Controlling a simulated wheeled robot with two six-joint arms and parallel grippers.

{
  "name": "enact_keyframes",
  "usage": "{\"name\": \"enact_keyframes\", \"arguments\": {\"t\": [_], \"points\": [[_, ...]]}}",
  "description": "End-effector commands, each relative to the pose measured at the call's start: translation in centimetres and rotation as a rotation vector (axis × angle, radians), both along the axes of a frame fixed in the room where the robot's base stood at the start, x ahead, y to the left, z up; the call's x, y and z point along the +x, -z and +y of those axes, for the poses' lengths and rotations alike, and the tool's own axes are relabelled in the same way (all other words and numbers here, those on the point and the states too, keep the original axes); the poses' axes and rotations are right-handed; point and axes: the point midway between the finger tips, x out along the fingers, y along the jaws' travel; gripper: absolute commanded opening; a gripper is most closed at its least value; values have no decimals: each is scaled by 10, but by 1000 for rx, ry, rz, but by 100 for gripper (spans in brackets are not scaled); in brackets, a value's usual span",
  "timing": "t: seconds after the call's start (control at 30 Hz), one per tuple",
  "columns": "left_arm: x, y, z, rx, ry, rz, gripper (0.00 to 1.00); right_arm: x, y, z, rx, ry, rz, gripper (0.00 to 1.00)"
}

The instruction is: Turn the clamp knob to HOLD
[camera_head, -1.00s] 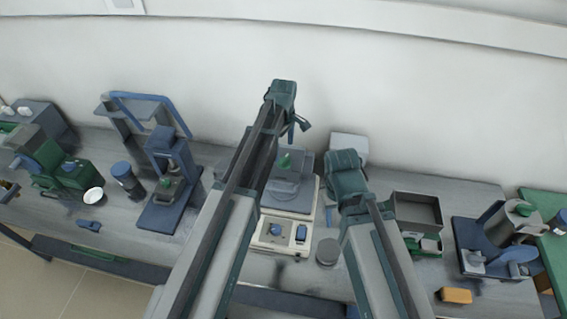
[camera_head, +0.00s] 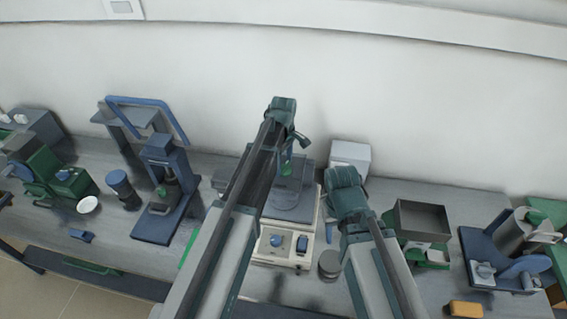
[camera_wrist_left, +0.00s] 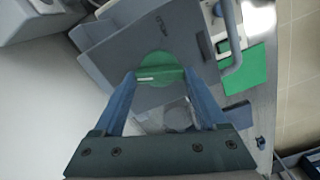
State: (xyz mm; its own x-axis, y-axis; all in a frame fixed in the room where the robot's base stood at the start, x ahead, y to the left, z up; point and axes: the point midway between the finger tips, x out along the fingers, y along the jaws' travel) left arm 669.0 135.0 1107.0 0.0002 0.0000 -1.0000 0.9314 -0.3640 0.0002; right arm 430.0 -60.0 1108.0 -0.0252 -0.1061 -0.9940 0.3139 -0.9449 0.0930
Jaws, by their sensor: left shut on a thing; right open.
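The green clamp knob (camera_wrist_left: 160,62) is a round disc with a raised bar and a white line pointing left in the left wrist view. It stands on the grey plate of a device; in the head view a green bit of it (camera_head: 286,169) shows under my left gripper (camera_head: 288,156). In the left wrist view my left gripper (camera_wrist_left: 160,77) is shut on the knob's bar, one blue finger at each end.
A blue press (camera_head: 165,200) is to the left, an open grey tray (camera_head: 423,219) to the right.

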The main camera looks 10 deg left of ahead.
Motion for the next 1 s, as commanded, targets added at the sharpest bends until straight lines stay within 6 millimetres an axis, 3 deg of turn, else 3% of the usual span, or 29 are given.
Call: {"name": "enact_keyframes", "arguments": {"t": [0.03,0.13,0.17,0.57,1.0], "points": [[0,0,0,0,0,0,39,0,0,0,0,0,0,46],[0,0,0,0,0,0,21,0,0,0,0,0,0,46],[0,0,0,0,0,0,19,0,0,0,0,0,0,46],[1,0,0,0,116,0,19,0,0,0,0,0,0,46],[1,0,-1,0,515,0,19,0,0,0,0,0,0,46]]}}
